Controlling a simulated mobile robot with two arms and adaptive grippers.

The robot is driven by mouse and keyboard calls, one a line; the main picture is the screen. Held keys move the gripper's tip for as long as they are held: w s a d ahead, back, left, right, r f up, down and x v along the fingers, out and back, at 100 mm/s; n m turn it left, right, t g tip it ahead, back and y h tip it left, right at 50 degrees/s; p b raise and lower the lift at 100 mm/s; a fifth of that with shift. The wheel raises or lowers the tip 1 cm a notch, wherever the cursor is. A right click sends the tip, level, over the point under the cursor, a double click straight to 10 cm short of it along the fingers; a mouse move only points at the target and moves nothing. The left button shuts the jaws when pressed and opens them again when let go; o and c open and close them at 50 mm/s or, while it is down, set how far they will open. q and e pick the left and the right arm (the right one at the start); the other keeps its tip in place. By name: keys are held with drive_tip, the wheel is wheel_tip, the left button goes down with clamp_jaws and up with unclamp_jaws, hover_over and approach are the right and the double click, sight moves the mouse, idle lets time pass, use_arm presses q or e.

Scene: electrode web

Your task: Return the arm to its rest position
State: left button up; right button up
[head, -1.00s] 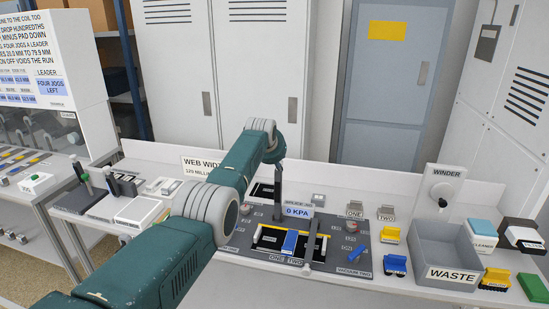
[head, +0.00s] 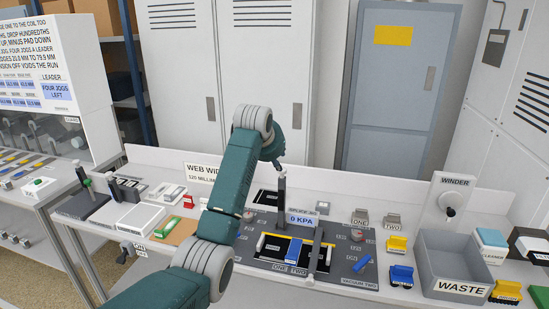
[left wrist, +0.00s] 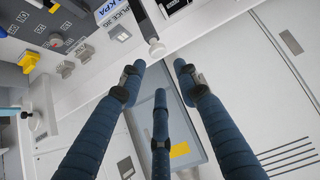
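My left arm (head: 228,180) comes in from the lower left of the head view, over the bench, with its wrist bent above the splice station. Its gripper fingers cannot be made out in the head view. In the left wrist view my left gripper (left wrist: 158,72) has its three dark fingers spread apart with nothing between them. The fingers are clear of the bench and point toward the grey door and pale cabinets. My right arm and gripper are in neither view.
Below the arm, the dark splice plate (head: 345,268) carries a blue piece (head: 294,250) and an upright post (head: 282,195). A grey waste bin (head: 430,270) and the winder (head: 450,200) stand to the right. A green-topped item (head: 168,226) lies left of the arm. Tall cabinets (head: 270,70) stand behind.

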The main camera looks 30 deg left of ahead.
use_arm(q)
drive_tip(key=shift+v, duration=0.75)
